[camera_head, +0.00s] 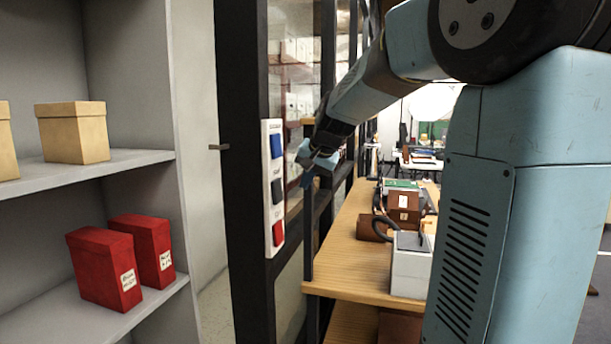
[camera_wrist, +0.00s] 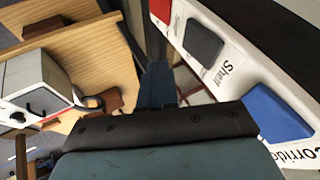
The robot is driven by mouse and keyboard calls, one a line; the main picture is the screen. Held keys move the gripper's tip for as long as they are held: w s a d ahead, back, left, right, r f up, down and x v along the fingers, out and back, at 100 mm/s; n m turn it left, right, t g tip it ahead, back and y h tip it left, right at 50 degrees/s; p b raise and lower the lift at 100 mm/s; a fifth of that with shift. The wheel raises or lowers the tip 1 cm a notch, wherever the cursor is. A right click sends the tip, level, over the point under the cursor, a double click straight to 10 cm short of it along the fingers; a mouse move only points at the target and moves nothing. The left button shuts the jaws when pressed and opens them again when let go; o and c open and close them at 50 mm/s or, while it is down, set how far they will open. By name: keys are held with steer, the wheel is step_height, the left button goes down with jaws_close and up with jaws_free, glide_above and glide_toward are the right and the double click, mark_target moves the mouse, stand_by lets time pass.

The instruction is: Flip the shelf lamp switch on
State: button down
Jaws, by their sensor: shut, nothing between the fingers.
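A white switch panel (camera_head: 271,238) is mounted on a dark upright post, with a blue switch (camera_head: 276,145) on top, a dark grey switch (camera_head: 277,191) in the middle and a red switch (camera_head: 278,233) at the bottom. In the wrist view the grey switch (camera_wrist: 204,43) has a label beginning "Shelf" beside it. The blue switch (camera_wrist: 276,112) there has a label reading "Corrido", cut off by the edge. My gripper (camera_head: 306,165) is shut and empty, just right of the panel in the head view. In the wrist view its fingers (camera_wrist: 157,85) appear apart from the switches.
A grey shelf unit at left holds tan boxes (camera_head: 73,133) and red boxes (camera_head: 103,268). A small handle (camera_head: 219,147) sticks out left of the post. A wooden table (camera_head: 350,262) at right carries a white box (camera_head: 410,268) and brown boxes. A glazed frame stands behind the panel.

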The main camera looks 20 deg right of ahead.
mark_target(280, 197)
steer(key=w+a+f, duration=0.4)
steer(key=w+f, duration=0.1)
steer(key=shift+w, duration=0.2)
steer(key=shift+f, duration=0.1)
steer(key=shift+w+a+f, duration=0.1)
steer(key=shift+w+a, duration=0.1)
steer(key=shift+a, duration=0.1)
stand_by(0.3)
steer(key=shift+r, duration=0.8)
